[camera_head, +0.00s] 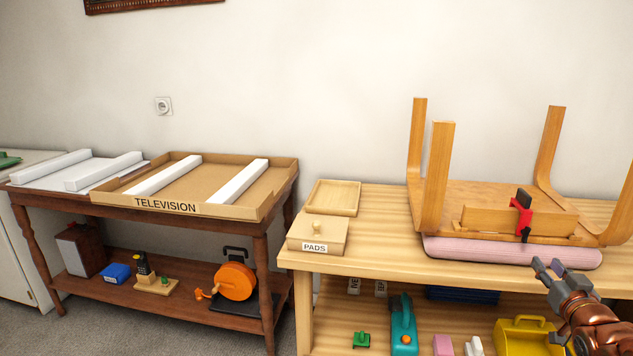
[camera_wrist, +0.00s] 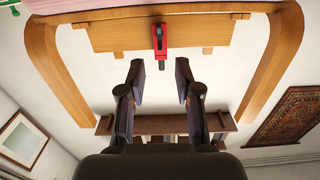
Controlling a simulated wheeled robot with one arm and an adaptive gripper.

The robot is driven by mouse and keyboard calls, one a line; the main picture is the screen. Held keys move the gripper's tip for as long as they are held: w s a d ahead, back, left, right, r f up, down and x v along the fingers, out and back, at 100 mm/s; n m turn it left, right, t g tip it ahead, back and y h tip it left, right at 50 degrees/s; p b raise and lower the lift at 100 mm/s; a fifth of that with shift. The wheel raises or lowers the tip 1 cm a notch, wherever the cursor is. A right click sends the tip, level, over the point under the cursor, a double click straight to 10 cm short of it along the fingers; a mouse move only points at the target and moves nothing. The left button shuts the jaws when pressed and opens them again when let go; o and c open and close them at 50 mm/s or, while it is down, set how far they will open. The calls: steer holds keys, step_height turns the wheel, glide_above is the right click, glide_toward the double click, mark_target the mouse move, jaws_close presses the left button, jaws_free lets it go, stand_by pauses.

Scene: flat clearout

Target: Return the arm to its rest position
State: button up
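My gripper (camera_head: 549,270) is at the lower right in the head view, in front of the light wooden table's front edge. In the wrist view my gripper (camera_wrist: 160,78) is open, with two dark fingers apart and nothing between them. An upturned wooden stool (camera_head: 490,197) lies on a pink cushion (camera_head: 510,251) on the table, legs pointing up. A red and black clamp (camera_head: 522,216) sits on a wooden board of the stool. In the wrist view the clamp (camera_wrist: 160,42) shows just beyond the fingertips, apart from them.
The light table (camera_head: 381,245) also bears a box labelled PADS (camera_head: 318,233) and a shallow wooden tray (camera_head: 333,197). A dark table (camera_head: 262,237) with a TELEVISION tray (camera_head: 165,206) stands left.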

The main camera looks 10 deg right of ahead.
steer(key=s+a+f+n+g+y, duration=0.1)
steer(key=a+f+g, duration=0.4)
steer(key=a, duration=0.4)
steer(key=s+a+f+g+y, duration=0.1)
steer(key=s+a+f+g, duration=0.1)
steer(key=a+f+g, duration=0.45)
steer(key=s+a+r+n+g+y, duration=0.1)
steer(key=s+a+n+g+y, duration=0.5)
steer(key=s+a, duration=1.85)
step_height(320, 180, up, 25)
steer(key=m+g+h+p, duration=0.1)
steer(key=m+h+p, duration=0.1)
steer(key=p, duration=2.1)
steer(key=shift+s+r+m+p, duration=0.2)
steer(key=shift+m+p, duration=0.15)
steer(key=shift+m, duration=0.25)
